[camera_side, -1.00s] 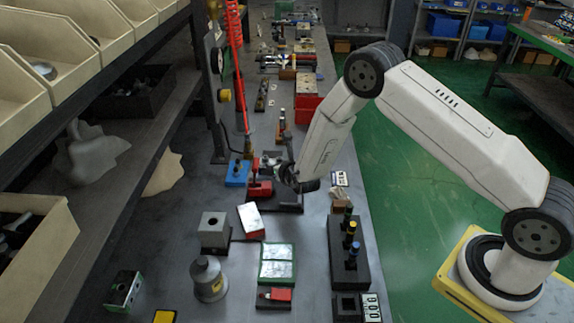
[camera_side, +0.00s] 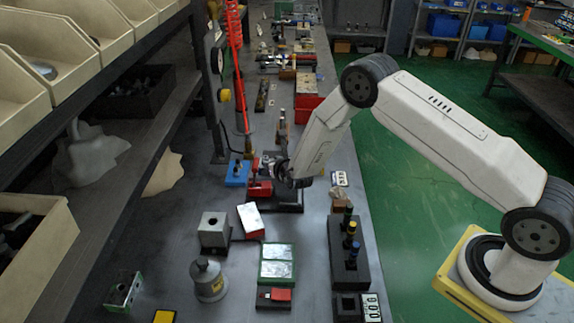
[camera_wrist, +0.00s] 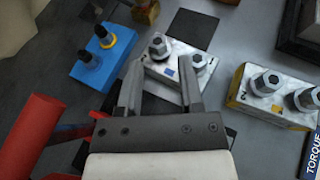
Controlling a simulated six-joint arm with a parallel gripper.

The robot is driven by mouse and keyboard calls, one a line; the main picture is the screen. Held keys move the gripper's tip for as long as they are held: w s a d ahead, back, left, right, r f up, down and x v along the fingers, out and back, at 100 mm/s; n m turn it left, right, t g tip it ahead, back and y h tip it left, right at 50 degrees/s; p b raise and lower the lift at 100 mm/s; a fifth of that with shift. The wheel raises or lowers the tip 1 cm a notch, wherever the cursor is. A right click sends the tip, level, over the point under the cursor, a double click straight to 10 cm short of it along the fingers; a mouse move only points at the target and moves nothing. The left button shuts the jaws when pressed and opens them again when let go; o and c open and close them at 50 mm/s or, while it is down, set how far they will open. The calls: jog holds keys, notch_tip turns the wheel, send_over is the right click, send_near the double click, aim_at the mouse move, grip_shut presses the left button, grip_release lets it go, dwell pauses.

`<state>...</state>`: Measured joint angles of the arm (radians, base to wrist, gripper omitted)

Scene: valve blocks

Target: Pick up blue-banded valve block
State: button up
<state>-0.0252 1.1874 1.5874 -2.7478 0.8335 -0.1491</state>
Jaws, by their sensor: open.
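The valve block with a small blue patch (camera_wrist: 167,72) is silver-grey and carries two hex fittings on top. In the wrist view it sits at the top middle, in front of and partly between the fingertips. My gripper (camera_wrist: 160,64) is open, with one finger over the block's left end and the other near its right fitting. Nothing is visibly clamped, and I cannot tell how far the tips are above the block. In the side view my gripper (camera_side: 277,171) is low over the bench, and the block is too small and covered to make out clearly.
A blue block (camera_wrist: 104,52) with dark fittings lies to the left. A yellow-banded silver block (camera_wrist: 275,96) lies to the right. A red part (camera_wrist: 33,125) is at lower left. A dark rack with coloured pegs (camera_side: 347,257) stands nearer on the bench.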

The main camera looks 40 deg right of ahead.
aim_at(266, 158)
jog(key=shift+x, duration=2.15)
jog(key=shift+a, duration=0.1)
grip_shut()
jog(key=shift+w, duration=0.1)
